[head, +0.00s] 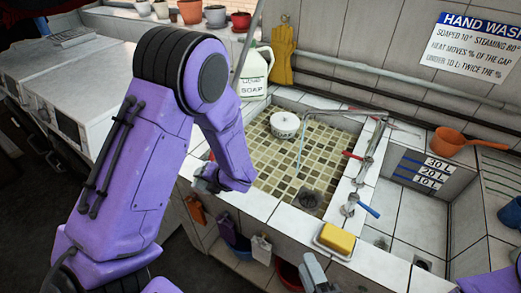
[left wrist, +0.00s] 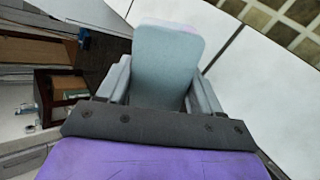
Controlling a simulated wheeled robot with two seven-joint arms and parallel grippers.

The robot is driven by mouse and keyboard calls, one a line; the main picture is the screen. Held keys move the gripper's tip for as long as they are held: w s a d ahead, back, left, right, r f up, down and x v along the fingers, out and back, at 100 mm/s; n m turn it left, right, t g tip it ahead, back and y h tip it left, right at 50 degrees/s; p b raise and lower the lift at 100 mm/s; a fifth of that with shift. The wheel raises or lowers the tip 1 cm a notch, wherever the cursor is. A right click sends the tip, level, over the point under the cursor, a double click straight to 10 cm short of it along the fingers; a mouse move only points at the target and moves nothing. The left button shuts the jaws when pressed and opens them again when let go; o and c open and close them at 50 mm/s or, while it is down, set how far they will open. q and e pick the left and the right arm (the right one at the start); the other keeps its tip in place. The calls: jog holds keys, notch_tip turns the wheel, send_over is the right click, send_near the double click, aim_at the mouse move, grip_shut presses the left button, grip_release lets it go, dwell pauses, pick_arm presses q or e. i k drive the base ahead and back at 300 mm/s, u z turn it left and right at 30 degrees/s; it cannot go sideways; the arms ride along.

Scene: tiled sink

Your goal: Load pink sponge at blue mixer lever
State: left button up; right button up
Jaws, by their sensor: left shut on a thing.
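My left gripper (head: 207,180) is over the sink's left front rim, partly hidden by its own arm. In the left wrist view its fingers (left wrist: 157,88) are shut on a pale, shaded block with a pinkish far end, which appears to be the pink sponge (left wrist: 166,55). The head view does not show this block clearly. The blue mixer lever (head: 368,209) sticks out from the tap base on the ledge between the two basins. My right gripper (head: 366,268) is at the bottom edge, its two grey fingertips apart, with nothing seen between them.
A yellow sponge (head: 338,238) lies in a white dish on the front ledge, near the blue lever. A red lever (head: 352,156) and spout stand further back. A white pot (head: 285,124) sits in the tiled basin. A soap jug (head: 252,72) stands behind. An orange scoop (head: 449,141) is at right.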

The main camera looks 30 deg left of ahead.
aim_at(353, 198)
jog(key=u, duration=1.85)
jog(key=k, duration=0.7)
jog(key=z, duration=0.95)
jog(key=i, duration=1)
jog(key=u, duration=0.05)
